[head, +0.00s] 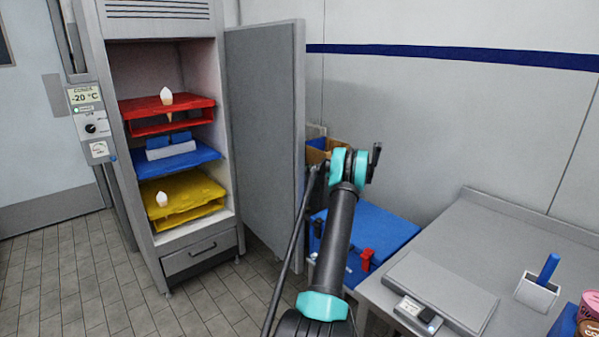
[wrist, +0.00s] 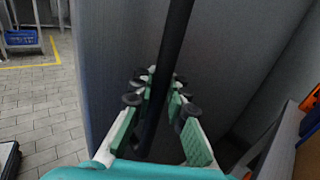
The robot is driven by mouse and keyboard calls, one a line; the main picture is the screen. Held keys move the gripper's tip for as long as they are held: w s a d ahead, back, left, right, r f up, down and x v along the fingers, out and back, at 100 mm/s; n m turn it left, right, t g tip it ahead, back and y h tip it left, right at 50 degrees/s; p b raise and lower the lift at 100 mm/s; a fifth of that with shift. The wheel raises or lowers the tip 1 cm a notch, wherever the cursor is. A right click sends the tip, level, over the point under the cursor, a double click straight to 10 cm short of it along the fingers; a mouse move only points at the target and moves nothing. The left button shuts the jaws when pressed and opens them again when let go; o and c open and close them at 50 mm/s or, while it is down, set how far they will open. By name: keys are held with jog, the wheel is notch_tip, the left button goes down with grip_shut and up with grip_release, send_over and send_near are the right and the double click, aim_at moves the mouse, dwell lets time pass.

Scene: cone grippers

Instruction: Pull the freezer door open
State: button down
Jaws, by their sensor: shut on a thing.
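The freezer door (head: 265,130) stands wide open on the right of the freezer cabinet (head: 168,62), and the shelves inside are in plain view. In the wrist view the door is the grey panel (wrist: 108,45). A long dark handle bar (wrist: 172,40) runs between the fingers of my gripper (wrist: 163,82), which is shut on it. The fingers have green pads and white links, one on each side of the bar. In the head view my arm hides the fingers.
Red (head: 150,105), blue (head: 205,157) and yellow (head: 205,190) shelves hold cones and a blue-and-white item. A grey worktable (head: 500,230) with a scale (head: 440,290) stands at right. Tiled floor (head: 75,285) is clear at left.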

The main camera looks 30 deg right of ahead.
jog(key=shift+s+d, duration=0.2)
jog(key=shift+d, duration=0.1)
jog(key=c, duration=1.6)
grip_release()
jog(key=shift+o, duration=0.6)
jog(key=shift+w, duration=0.1)
jog(key=v, duration=1.2)
